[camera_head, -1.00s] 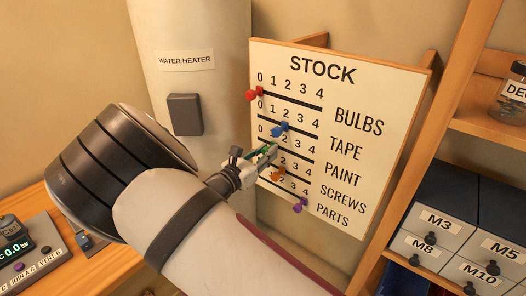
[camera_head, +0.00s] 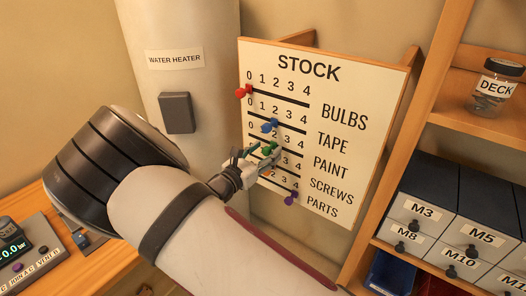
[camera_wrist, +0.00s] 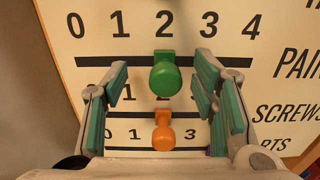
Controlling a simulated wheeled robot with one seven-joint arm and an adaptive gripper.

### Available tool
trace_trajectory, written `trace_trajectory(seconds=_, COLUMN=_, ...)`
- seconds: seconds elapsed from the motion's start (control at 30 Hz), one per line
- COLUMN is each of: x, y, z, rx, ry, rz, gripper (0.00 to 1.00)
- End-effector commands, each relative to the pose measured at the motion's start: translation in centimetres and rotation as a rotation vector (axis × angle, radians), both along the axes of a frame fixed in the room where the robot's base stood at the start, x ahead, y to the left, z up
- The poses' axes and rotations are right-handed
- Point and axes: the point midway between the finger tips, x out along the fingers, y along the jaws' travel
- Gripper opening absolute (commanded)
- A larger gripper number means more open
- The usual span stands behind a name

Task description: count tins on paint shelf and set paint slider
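The STOCK board (camera_head: 345,110) hangs on the wall with rows for bulbs, tape, paint, screws and parts. The green paint slider knob (camera_wrist: 165,76) sits under the 2 of its row in the wrist view. My gripper (camera_wrist: 164,100) is open, with one finger on each side of the green knob and a gap to both sides. In the head view my gripper (camera_head: 256,160) is at the paint and screws rows and partly covers them. No paint shelf or tins are in view.
The orange knob (camera_wrist: 163,132) sits just below the green one, also between my fingers in the picture. Red (camera_head: 243,91), blue (camera_head: 270,126) and purple (camera_head: 290,198) knobs are on other rows. A shelf with labelled drawers (camera_head: 465,240) and a DECK jar (camera_head: 495,88) stands right.

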Motion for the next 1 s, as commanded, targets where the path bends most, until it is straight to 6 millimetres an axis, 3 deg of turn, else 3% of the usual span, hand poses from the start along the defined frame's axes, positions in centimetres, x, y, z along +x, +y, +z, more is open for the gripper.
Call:
trace_trajectory(seconds=0.03, x=0.0, y=0.0, z=0.0, rx=0.000, ry=0.000, rz=0.000, gripper=0.72)
trace_trajectory(seconds=0.1, x=0.0, y=0.0, z=0.0, rx=0.000, ry=0.000, rz=0.000, gripper=0.83)
trace_trajectory(seconds=0.73, x=-0.5, y=0.5, z=0.1, rx=-0.001, ry=-0.001, rz=0.001, gripper=0.83)
trace_trajectory(seconds=1.0, x=-2.0, y=1.7, z=0.1, rx=0.001, ry=0.001, rz=0.003, gripper=0.83)
